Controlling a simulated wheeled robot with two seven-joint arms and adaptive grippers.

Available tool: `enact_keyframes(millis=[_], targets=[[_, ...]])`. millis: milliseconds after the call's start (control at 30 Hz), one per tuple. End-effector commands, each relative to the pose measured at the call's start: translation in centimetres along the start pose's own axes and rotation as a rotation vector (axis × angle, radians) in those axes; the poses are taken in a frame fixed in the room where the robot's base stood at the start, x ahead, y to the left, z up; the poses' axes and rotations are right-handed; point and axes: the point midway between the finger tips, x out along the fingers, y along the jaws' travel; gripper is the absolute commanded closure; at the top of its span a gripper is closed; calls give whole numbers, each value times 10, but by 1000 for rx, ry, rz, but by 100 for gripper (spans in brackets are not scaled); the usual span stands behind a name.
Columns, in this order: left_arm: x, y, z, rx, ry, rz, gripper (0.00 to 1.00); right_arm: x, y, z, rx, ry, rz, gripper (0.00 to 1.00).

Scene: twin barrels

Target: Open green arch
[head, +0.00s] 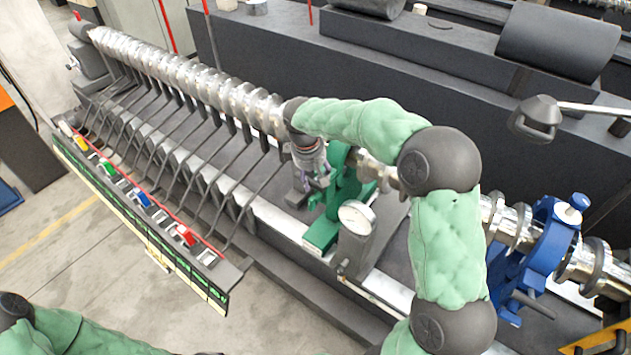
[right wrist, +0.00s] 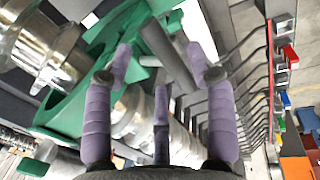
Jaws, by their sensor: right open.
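The green arch (head: 346,185) stands around the metal shaft in the middle of the head view. In the right wrist view the green arch (right wrist: 72,100) fills the upper left, beside the shiny shaft. My right gripper (head: 318,184) is at the arch's left side, pointing down. In the right wrist view its purple fingers (right wrist: 160,56) are spread, with a grey bar and a green part of the arch showing between them. I cannot tell whether the fingers touch the arch. My left gripper is not in view; only part of my left arm shows at bottom left.
A round dial gauge (head: 356,217) stands just right of the arch's base. A blue arch (head: 553,245) surrounds the shaft farther right. Grey rods (head: 180,150) line the shaft's left part. A panel with coloured handles (head: 130,205) runs along the front left.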

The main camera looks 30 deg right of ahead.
Motion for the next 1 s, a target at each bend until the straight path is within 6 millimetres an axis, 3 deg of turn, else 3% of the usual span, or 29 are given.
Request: enact_keyframes(millis=[100, 300, 667, 867, 900, 1000], targets=[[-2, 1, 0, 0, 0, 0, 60, 19, 0, 1, 0, -2, -2, 44], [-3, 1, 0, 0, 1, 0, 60, 38, 0, 0, 1, -1, -1, 44], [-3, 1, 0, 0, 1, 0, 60, 44, 0, 0, 1, 1, -1, 44], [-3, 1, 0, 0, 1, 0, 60, 44, 0, 0, 1, -1, -1, 94], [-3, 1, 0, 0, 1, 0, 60, 44, 0, 1, 0, -2, -2, 100], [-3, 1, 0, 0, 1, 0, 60, 44, -1, 2, 1, -5, -2, 100]])
